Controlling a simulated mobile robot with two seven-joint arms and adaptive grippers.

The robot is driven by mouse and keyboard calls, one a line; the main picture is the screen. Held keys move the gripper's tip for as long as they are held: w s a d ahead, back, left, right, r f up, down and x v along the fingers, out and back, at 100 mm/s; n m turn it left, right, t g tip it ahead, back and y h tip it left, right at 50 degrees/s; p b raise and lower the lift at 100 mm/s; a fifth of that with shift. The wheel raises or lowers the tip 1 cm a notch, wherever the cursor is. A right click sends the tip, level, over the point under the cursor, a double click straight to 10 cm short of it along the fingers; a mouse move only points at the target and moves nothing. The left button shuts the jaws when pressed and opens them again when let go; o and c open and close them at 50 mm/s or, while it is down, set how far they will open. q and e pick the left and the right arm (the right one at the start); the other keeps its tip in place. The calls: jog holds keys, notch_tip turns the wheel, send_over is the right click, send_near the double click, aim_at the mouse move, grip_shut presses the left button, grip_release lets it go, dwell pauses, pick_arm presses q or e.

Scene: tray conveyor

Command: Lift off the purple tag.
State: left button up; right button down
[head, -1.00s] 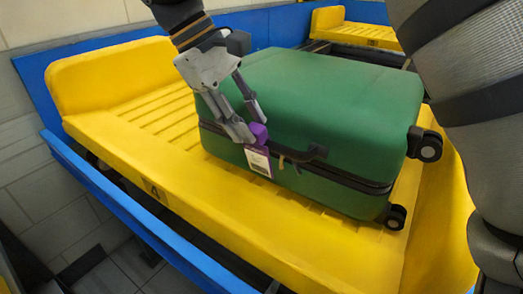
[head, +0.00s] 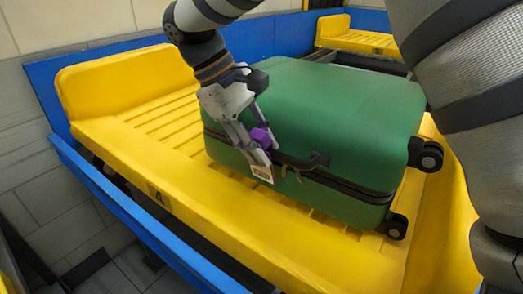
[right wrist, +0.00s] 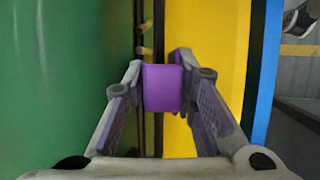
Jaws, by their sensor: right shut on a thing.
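The fingers hide part of the tag in the head view. My left gripper is not in view.
The suitcase lies on a yellow tray (head: 130,165) marked 4, with raised ends. A black handle (head: 305,161) is just right of the tag. Black wheels (head: 426,154) stick out at the suitcase's right. A blue rail (head: 135,215) runs along the front.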

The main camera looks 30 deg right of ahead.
jog(key=r, duration=0.2)
jog(key=a+r, duration=0.1)
jog(key=r, duration=0.3)
jog(key=shift+s+a+r, duration=0.25)
jog(key=shift+s+a, duration=0.1)
jog(key=shift+a, duration=0.05)
jog(key=s+a, duration=0.5)
jog(key=a, duration=0.7)
jog(key=shift+s+a, duration=0.2)
jog(key=shift+a, duration=0.2)
notch_tip(320, 180, up, 7)
jog(key=shift+f, duration=0.2)
